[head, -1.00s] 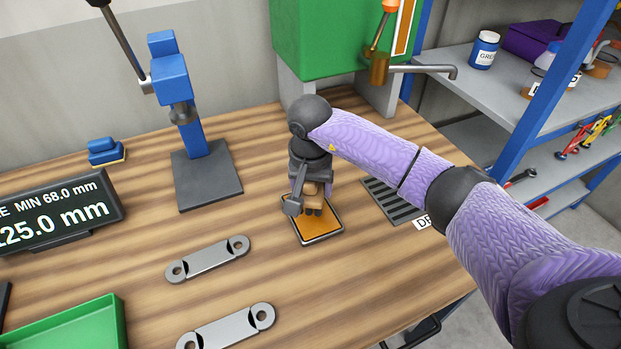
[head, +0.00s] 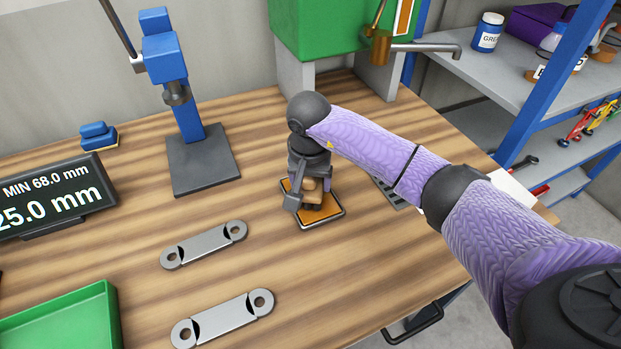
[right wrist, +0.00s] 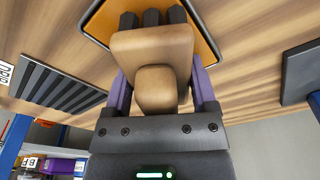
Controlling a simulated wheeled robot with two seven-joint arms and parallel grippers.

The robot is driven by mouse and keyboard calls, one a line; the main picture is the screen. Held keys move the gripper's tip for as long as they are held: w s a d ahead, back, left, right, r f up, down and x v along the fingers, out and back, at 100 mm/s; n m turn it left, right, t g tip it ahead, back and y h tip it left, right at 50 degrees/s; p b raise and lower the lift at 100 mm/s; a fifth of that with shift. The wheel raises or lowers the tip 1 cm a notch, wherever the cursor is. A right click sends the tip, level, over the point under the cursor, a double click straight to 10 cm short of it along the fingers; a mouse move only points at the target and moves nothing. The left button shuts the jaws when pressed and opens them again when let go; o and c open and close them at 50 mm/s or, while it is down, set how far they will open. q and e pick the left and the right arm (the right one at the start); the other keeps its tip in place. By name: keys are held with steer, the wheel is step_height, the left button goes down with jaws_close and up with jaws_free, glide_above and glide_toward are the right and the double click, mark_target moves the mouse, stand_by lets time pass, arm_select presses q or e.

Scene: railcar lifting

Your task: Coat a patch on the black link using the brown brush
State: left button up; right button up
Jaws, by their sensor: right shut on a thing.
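My right gripper (head: 309,186) is shut on the brown brush (head: 313,187), with its fingers on both sides of the wooden handle. In the right wrist view the brush (right wrist: 150,55) has a wide wooden block and dark bristles pointing at the orange pad. The bristles are over the orange pad in its dark tray (head: 326,209); whether they touch it I cannot tell. Two links lie flat on the table, an upper link (head: 205,245) and a lower link (head: 222,318). Both look grey with black crescents near the end holes. My left gripper is not in view.
A blue press stand (head: 205,165) stands behind the links. A green tray (head: 60,325) and a display (head: 55,195) are at left. A slotted dark rack (right wrist: 60,85) lies beside the pad, and a green machine (head: 330,30) stands behind. Wood around the links is clear.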

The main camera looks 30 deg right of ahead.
steer(key=shift+f+b, duration=0.5)
steer(key=shift+f, duration=0.1)
stand_by(1.1)
steer(key=shift+r, duration=0.1)
step_height(320, 180, up, 7)
steer(key=p, duration=0.5)
stand_by(0.4)
